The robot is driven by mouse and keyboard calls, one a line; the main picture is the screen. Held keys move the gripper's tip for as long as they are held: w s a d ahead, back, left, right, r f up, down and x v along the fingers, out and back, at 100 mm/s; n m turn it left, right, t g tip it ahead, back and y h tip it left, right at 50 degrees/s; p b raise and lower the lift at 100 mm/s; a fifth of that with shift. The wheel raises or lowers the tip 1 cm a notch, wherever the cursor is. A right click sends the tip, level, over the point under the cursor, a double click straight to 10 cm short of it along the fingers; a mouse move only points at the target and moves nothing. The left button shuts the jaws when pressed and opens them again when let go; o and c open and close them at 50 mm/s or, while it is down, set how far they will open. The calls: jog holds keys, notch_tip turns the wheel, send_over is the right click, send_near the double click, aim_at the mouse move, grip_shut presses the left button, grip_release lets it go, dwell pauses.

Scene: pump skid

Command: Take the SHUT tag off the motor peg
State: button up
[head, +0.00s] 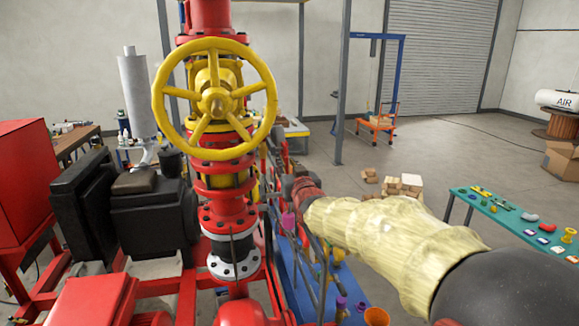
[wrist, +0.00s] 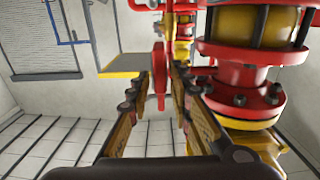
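I cannot make out the SHUT tag or the motor peg for sure in either view. In the wrist view my gripper (wrist: 163,75) has its two brown-and-black fingers apart. A narrow red piece (wrist: 160,88) shows between or just beyond the fingertips. I cannot tell what it is or whether a finger touches it; no lettering is readable. In the head view my arm in its pale yellow sleeve reaches in from the lower right, and its far end is beside the red pipe column (head: 228,205). The fingertips are not clear there.
A yellow handwheel (head: 215,103) stands on the red pipe column, close left of my arm. Large black machinery (head: 150,215) is farther left. A blue bench (head: 292,285) with small items lies below my arm. A teal table (head: 510,222) is at right.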

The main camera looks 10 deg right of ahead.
aim_at(287, 159)
jog(key=shift+w+p, duration=0.5)
jog(key=shift+w, duration=1.45)
jog(key=c, duration=0.3)
grip_shut()
grip_release()
grip_shut()
jog(key=shift+r+b, duration=0.3)
jog(key=shift+r, duration=0.25)
